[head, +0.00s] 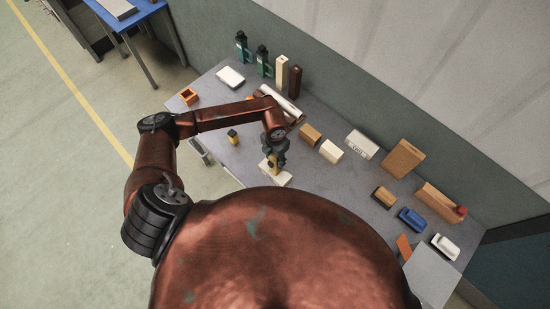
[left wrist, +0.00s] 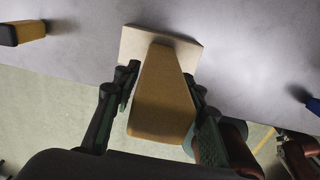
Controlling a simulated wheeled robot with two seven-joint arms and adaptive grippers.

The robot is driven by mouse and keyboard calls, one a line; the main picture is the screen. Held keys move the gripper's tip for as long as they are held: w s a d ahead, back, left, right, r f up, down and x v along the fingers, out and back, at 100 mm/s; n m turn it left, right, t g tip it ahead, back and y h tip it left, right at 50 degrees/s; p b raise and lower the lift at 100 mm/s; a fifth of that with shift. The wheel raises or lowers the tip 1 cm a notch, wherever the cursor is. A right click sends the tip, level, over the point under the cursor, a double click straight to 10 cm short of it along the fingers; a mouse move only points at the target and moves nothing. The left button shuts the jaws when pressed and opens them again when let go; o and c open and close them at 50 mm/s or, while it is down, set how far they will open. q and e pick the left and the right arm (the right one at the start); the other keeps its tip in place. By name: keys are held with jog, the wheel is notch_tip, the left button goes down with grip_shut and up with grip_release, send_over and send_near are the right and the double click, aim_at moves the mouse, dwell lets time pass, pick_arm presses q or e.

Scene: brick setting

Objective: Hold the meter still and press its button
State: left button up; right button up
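The thing I take for the meter is a tan-yellow, wedge-shaped body (left wrist: 162,95) on a flat off-white base (left wrist: 135,42). In the head view the pale base (head: 284,180) shows below my left gripper (head: 274,160), near the table's front edge. In the left wrist view the fingers of the left gripper (left wrist: 164,98) stand on both sides of the yellow body, very close to it. I cannot tell whether both fingers touch it. No button shows on the faces in view. My right gripper does not show in the head view.
A small yellow and black object (head: 233,136) stands left of the gripper. Right of it are a tan block (head: 310,135), a white block (head: 331,151) and a blue object (head: 411,219).

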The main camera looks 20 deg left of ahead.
pick_arm(q)
jog(key=c, duration=0.9)
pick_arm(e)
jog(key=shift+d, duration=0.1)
pick_arm(q)
jog(key=shift+c, duration=0.2)
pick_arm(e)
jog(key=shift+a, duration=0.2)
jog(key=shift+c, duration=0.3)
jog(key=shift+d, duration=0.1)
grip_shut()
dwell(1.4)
